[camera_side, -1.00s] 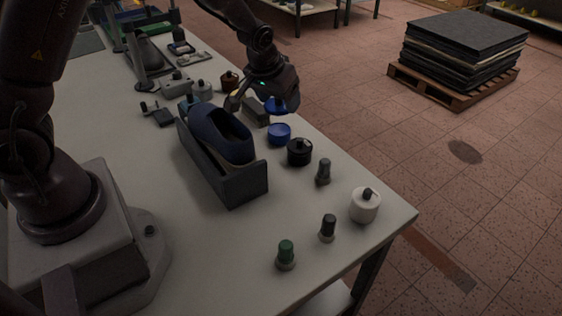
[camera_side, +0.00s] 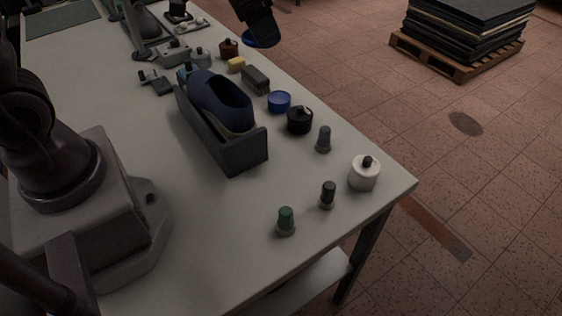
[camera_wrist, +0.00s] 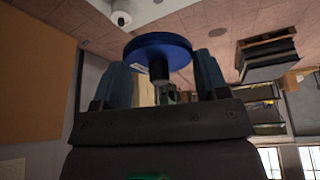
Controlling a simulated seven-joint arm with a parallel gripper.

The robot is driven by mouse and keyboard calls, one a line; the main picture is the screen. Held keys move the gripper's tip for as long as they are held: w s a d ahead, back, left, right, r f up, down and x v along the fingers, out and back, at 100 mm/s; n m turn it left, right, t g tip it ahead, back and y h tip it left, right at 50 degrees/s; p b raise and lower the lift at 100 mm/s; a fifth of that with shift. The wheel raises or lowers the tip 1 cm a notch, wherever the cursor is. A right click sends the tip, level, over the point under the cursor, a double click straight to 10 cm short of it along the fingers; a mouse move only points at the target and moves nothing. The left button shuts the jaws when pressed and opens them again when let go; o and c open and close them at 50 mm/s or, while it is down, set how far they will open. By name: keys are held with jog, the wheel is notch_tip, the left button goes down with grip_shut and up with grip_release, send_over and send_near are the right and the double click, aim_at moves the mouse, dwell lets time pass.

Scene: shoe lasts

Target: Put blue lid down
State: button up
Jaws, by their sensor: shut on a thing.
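The blue lid (camera_side: 262,39) is held by my gripper (camera_side: 255,28) near the top of the side view, much of the arm being out of frame. In the wrist view the lid (camera_wrist: 158,50) is a round blue disc with a dark knob, and the knob sits between the two fingers of my gripper (camera_wrist: 161,82). The blue jar (camera_side: 279,101) stands lidless on the table, beside the shoe and well below the lid in the picture. The lid is apart from the jar and appears to be in the air.
A dark blue shoe (camera_side: 221,99) sits in a grey holder (camera_side: 236,149). A black jar (camera_side: 299,120), a white jar (camera_side: 364,174), a grey block (camera_side: 256,79) and several knobbed pieces stand nearby. The table (camera_side: 215,225) has free room at the front.

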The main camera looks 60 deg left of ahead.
jog(key=s+d+m+g+h, duration=0.1)
jog(key=s+d+m+g, duration=0.15)
jog(key=s+m, duration=0.6)
jog(key=s+d+m+g+h, duration=0.2)
jog(key=s+m+g, duration=0.2)
jog(key=s+m, duration=0.45)
jog(key=m, duration=0.2)
send_over(282, 188)
jog(key=a, duration=0.1)
notch_tip(282, 188, down, 24)
jog(key=shift+a+r, duration=0.15)
jog(key=shift+r, duration=0.05)
jog(key=shift+w+f, duration=0.15)
jog(key=shift+f, duration=0.75)
jog(key=shift+w+f, duration=0.15)
jog(key=shift+f, duration=0.75)
jog(key=shift+f, duration=0.1)
jog(key=shift+f, duration=0.35)
jog(key=shift+f, duration=0.15)
